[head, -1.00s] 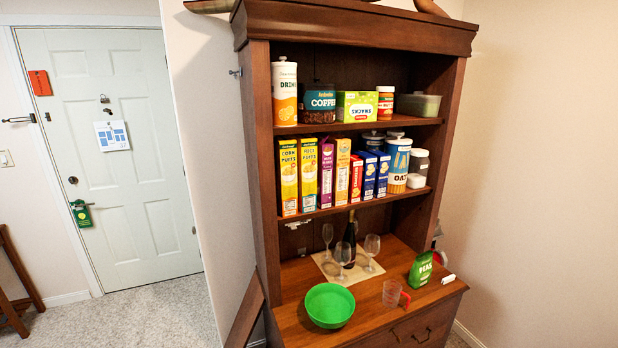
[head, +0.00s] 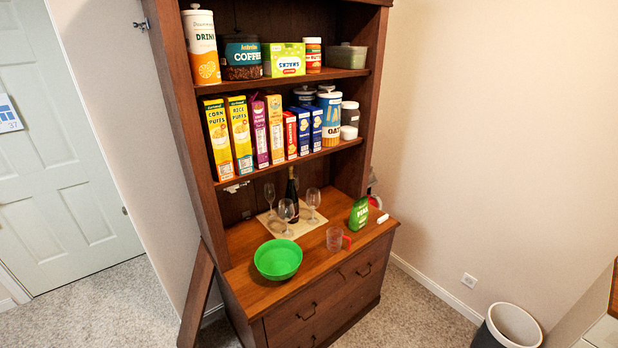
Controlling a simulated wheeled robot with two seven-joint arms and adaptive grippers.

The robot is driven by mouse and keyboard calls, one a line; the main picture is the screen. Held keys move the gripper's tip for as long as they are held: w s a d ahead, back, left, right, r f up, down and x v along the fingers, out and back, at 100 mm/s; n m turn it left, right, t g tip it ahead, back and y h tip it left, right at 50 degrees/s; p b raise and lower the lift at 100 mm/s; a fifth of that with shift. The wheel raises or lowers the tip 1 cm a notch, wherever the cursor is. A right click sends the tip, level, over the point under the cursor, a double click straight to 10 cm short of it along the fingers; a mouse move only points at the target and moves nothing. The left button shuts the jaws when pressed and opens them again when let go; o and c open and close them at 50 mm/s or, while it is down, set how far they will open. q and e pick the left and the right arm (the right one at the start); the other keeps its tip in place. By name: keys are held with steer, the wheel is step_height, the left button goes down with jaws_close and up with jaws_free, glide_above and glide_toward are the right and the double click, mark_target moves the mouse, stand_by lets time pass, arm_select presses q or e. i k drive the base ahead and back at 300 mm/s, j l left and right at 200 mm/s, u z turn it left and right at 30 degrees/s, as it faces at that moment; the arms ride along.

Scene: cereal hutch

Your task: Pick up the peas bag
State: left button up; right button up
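The green peas bag (head: 359,213) stands upright on the right side of the hutch's wooden counter (head: 243,243), close to the right edge. A clear measuring cup with a red handle (head: 335,239) stands in front of it and to its left. A small white object (head: 383,219) lies just to its right.
A green bowl (head: 278,260) sits at the counter's front left. Several glasses and a dark bottle (head: 293,196) stand on a mat behind. Shelves above hold cereal boxes (head: 240,135) and jars. A trash bin (head: 507,326) stands on the floor at right.

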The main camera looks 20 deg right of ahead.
mark_target(358, 215)
steer(key=i+u, duration=0.2)
steer(key=i, duration=0.75)
